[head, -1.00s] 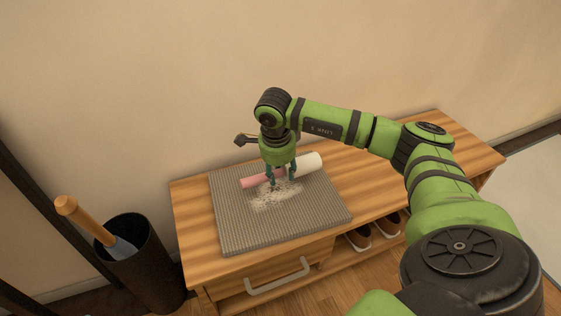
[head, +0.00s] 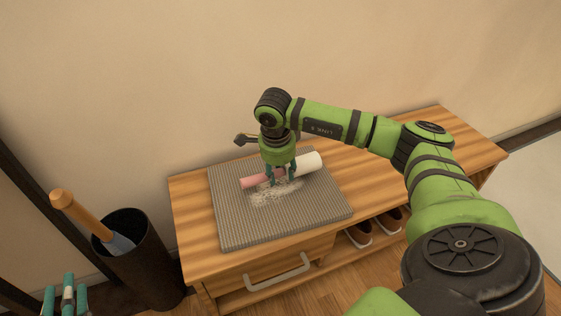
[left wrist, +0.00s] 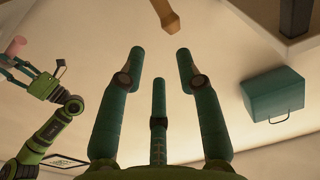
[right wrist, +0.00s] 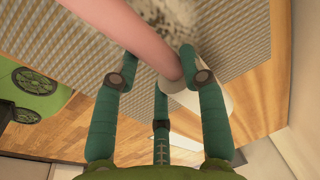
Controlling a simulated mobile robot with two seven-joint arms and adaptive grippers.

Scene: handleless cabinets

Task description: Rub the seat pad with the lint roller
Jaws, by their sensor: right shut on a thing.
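The grey ribbed seat pad (head: 235,228) lies on the wooden bench, with a pale speckled lint patch (head: 272,199) near its middle. The lint roller (head: 309,162), with a pink handle and white roll, lies level over the pad behind the patch; I cannot tell whether it touches the pad. My right gripper (head: 278,178) points down and is shut on the lint roller; its fingers straddle the pink handle (right wrist: 160,48) in the right wrist view. My left gripper (head: 67,296) is at the lower left of the head view, its fingers spread and empty (left wrist: 160,65).
The wooden bench (head: 375,165) has clear top to the right of the pad and a drawer with a grey handle (head: 278,273). Shoes (head: 358,235) sit on its shelf. A dark bin (head: 150,262) holding a wooden-handled thing (head: 80,215) stands left of the bench.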

